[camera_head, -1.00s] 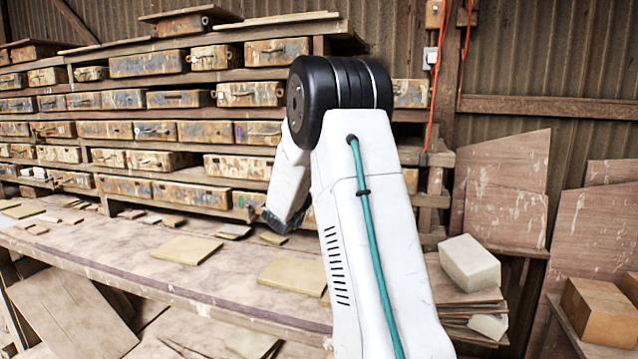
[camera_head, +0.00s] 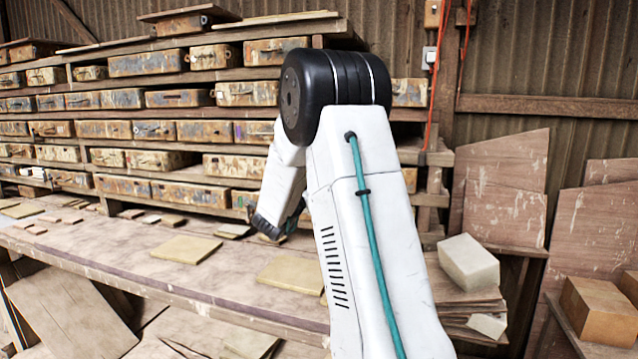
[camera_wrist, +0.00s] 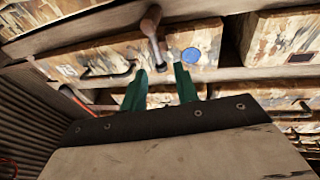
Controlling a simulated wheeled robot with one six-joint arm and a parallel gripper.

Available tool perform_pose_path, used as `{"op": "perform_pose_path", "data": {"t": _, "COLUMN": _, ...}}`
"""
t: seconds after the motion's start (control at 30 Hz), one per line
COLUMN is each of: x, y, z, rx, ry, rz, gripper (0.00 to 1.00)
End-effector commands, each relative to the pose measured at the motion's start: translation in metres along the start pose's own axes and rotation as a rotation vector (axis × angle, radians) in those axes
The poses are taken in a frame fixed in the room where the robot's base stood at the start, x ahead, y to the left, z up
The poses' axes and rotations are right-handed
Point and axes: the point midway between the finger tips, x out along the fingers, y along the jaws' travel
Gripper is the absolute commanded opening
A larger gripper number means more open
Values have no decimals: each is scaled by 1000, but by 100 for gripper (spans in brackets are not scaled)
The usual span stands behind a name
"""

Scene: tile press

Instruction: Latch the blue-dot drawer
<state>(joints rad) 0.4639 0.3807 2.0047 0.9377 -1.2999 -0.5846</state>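The blue-dot drawer (camera_wrist: 207,32) shows in the wrist view, with a round blue dot (camera_wrist: 191,55) on its mottled, rusty front. A knobbed lever (camera_wrist: 152,35), apparently the latch, crosses the shelf edge left of the dot. Its thin lower end lies between my fingertips in the picture; I cannot tell whether they touch it. My gripper (camera_wrist: 160,76) is open, its two green fingers apart and pointing at the drawer fronts. In the head view my gripper (camera_head: 280,232) is low against the rack, largely hidden by my arm. I cannot make out the blue dot there.
The drawer rack (camera_head: 150,75) has several rows of similar worn drawers. A long bench (camera_head: 130,255) with flat tiles (camera_head: 187,249) runs below it. A pale block (camera_head: 469,262) sits on stacked boards at right. A corrugated wall stands behind.

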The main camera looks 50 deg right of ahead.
Motion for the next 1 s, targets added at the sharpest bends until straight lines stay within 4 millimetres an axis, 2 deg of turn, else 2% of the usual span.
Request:
{"op": "perform_pose_path", "data": {"t": 0.1, "x": -22, "y": -1, "z": 0, "rx": 0, "ry": -1, "rz": -3, "gripper": 30}}
{"op": "perform_pose_path", "data": {"t": 0.3, "x": -45, "y": -1, "z": 0, "rx": 0, "ry": -1, "rz": -1, "gripper": 30}}
{"op": "perform_pose_path", "data": {"t": 1.0, "x": -48, "y": -1, "z": 2, "rx": 13, "ry": -9, "rz": -5, "gripper": 30}}
